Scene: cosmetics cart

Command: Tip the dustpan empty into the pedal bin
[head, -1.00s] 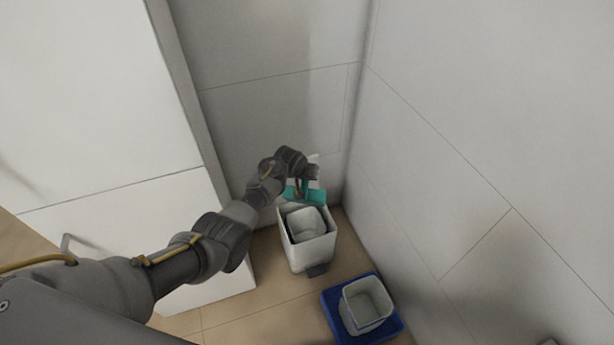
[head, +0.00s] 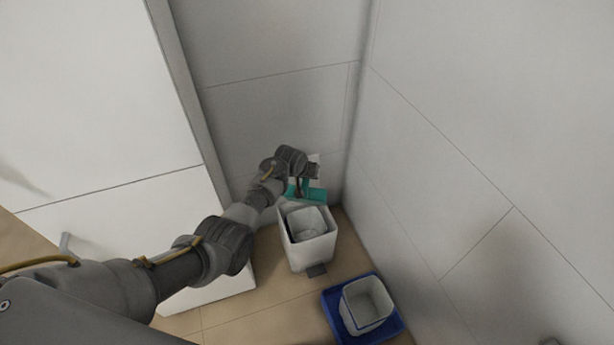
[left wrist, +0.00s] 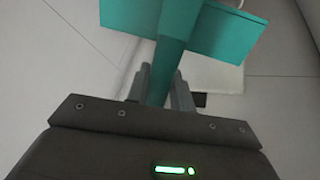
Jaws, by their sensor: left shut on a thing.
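The teal dustpan (head: 316,195) is held above the back edge of the white pedal bin (head: 315,255), which stands open on the floor. My left gripper (head: 308,172) is shut on the dustpan's handle. In the left wrist view the gripper's fingers (left wrist: 160,88) sit on either side of the teal handle (left wrist: 170,62), with the dustpan's wide pan (left wrist: 225,30) beyond. Part of the white bin (left wrist: 215,75) shows behind it. I cannot see whether anything lies in the pan. My right gripper is not in view.
A blue tray (head: 392,326) with a white open container (head: 366,300) stands on the floor to the front right of the bin. A white cabinet (head: 180,230) is on the left. Grey walls close in behind and to the right.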

